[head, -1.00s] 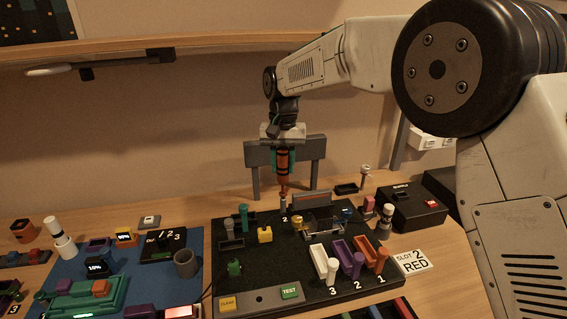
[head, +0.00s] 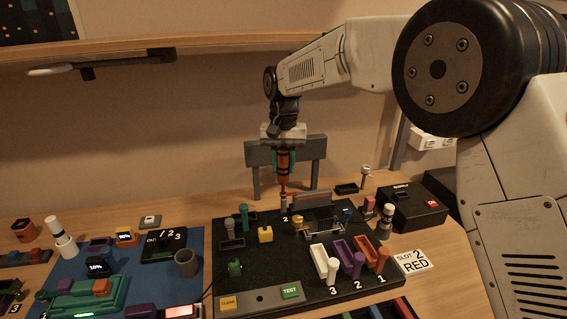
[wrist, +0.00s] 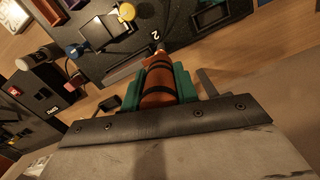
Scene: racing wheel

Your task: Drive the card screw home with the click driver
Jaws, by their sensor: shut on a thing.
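My gripper (head: 283,160) is shut on the orange click driver (head: 284,164), which has dark bands. The driver stands upright, tip down, over the back of the black board (head: 262,278), beside the printed "2". Its tip meets or nearly meets a small grey post (head: 283,204), where the card screw would be; I cannot tell whether they touch. In the wrist view the driver (wrist: 160,82) sits between the green finger pads (wrist: 185,82), and its tip points at the board (wrist: 100,70). The screw head itself is too small to make out. A card (head: 312,199) stands on edge just right of the tip.
A black supply box (head: 412,207) is to the right, a blue mat (head: 75,270) with fixtures to the left. A grey stand (head: 316,160) rises behind the driver. A "SLOT 2 RED" sign (head: 413,262) lies right.

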